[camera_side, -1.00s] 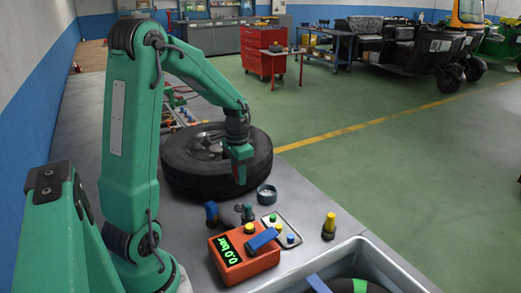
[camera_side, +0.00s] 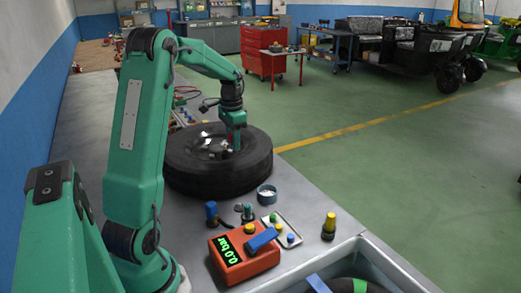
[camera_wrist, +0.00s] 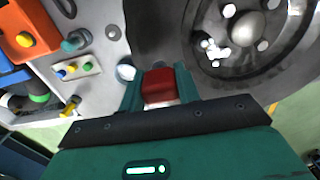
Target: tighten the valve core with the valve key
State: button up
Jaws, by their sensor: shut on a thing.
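My gripper (camera_side: 236,145) is over the wheel, near the right side of its rim in the side view. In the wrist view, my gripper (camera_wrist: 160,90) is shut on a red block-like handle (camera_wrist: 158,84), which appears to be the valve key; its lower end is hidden. The black tyre (camera_side: 215,180) lies flat on the bench, and its metal rim (camera_wrist: 245,60) fills the right of the wrist view. Small bright metal parts (camera_wrist: 214,50) show on the rim. I cannot make out the valve core or whether the key touches it.
An orange gauge box (camera_side: 240,262) reads 0.0 bar. Near it are a small round cup (camera_side: 266,193), a tray with coloured caps (camera_side: 283,230), a blue-topped item (camera_side: 211,213) and an upright yellow-topped tool (camera_side: 328,226). A grey bin (camera_side: 352,252) stands at the front right.

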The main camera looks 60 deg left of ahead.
notch_tip(320, 180, up, 4)
send_over(225, 147)
jog(key=shift+a, duration=0.15)
jog(key=shift+f, duration=0.1)
jog(key=shift+f, duration=2.2)
jog(key=shift+f, duration=1.75)
dwell(2.6)
dwell(0.3)
